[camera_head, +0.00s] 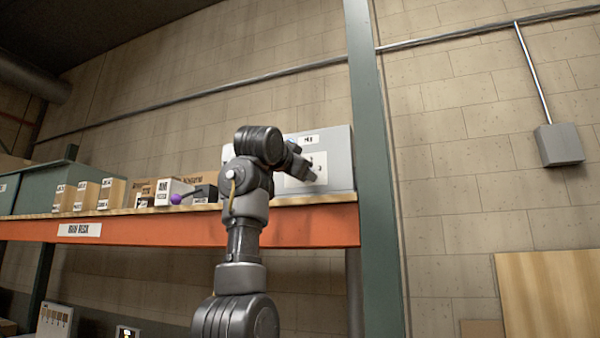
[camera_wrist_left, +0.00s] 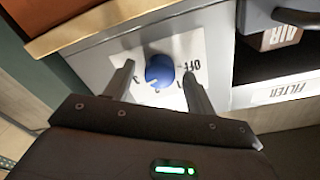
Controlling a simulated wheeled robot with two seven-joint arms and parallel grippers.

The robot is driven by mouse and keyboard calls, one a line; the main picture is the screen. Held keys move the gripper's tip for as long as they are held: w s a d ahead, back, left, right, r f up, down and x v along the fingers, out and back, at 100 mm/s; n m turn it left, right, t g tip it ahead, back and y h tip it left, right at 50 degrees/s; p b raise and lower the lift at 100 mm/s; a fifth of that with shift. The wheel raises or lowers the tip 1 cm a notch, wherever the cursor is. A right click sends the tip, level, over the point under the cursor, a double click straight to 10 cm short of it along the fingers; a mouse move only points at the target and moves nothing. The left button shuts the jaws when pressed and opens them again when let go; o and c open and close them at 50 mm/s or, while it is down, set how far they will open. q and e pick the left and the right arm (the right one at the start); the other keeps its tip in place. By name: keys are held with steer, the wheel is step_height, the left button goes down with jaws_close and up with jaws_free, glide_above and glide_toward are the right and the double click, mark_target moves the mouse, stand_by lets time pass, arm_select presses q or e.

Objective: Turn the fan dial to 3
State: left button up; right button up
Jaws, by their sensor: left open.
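The fan dial (camera_wrist_left: 160,70) is a round blue knob on a white plate (camera_wrist_left: 190,48) in the left wrist view. Markings OFF, 1, 2 and 3 surround it. A small pale mark shows near its lower edge, but I cannot tell its exact setting. My left gripper (camera_wrist_left: 158,76) is open, with one finger on each side of the dial; I cannot tell whether they touch it. In the head view my left gripper (camera_head: 302,170) is at the front of the grey control box (camera_head: 341,150), and my arm hides the dial. My right gripper is out of view.
The box stands on a shelf with an orange beam (camera_head: 310,227), beside a green upright post (camera_head: 375,170). Several small cartons (camera_head: 110,193) and a purple ball (camera_head: 177,199) are to the left. A drawer labelled FILTER (camera_wrist_left: 285,93) adjoins the dial plate.

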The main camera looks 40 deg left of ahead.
arm_select(q)
steer(key=b+v, duration=0.5)
steer(key=v, duration=0.5)
steer(key=shift+s, duration=0.3)
steer(key=shift+f, duration=0.1)
